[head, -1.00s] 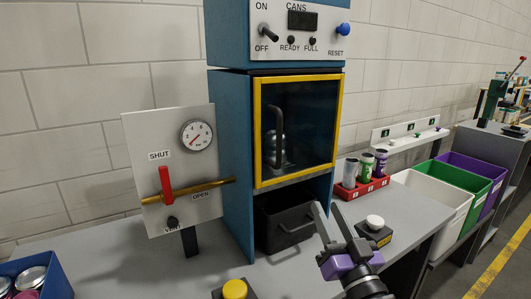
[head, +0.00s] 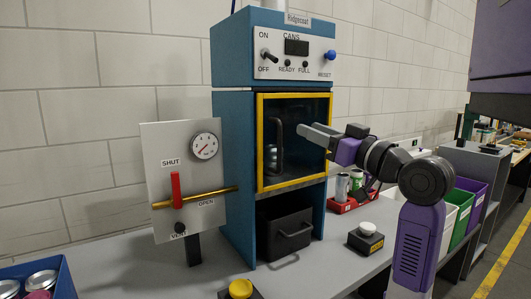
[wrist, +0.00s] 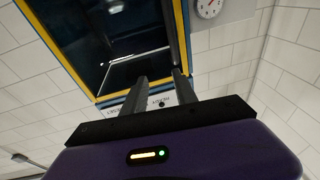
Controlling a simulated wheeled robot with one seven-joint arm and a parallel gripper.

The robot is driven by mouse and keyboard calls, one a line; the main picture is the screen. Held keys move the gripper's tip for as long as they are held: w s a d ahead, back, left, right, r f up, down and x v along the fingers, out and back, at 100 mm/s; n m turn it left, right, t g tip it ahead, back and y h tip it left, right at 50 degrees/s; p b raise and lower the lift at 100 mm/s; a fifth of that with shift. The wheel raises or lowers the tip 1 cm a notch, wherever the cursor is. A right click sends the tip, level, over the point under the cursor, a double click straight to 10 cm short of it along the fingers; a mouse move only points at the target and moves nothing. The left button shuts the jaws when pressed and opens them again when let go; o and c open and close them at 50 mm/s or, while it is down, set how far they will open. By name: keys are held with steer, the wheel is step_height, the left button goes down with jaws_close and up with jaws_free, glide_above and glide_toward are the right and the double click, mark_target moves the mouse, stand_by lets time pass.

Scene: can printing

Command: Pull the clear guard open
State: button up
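The clear guard is a dark see-through pane in a yellow frame (head: 294,186) on the front of the blue machine, and it looks closed. Its dark upright handle (head: 279,145) is near the pane's left side. My gripper (head: 303,132) is raised in front of the pane, fingertips pointing left, to the right of the handle. The wrist view shows the two fingers (wrist: 157,88) apart with nothing between them, and the yellow frame (wrist: 55,40) beyond. A dark bar (wrist: 173,35) there looks like the handle. I cannot tell whether a fingertip touches the guard.
A panel with a gauge (head: 204,146) and red lever (head: 176,190) stands left of the machine. A black bin (head: 285,229) sits below the guard. A red can rack (head: 342,206) stands behind my arm.

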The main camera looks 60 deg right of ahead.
mark_target(281, 147)
steer(key=w+f, duration=0.1)
steer(key=w, duration=0.2)
steer(key=w+f+y, duration=0.1)
steer(key=w+f, duration=0.1)
steer(key=w, duration=0.1)
steer(key=w+f+n+g+y, duration=0.1)
steer(key=w, duration=0.2)
steer(key=shift+d+f+p, duration=0.3)
steer(key=shift+p, duration=0.05)
jaws_close()
steer(key=shift+s, duration=0.1)
stand_by(1.1)
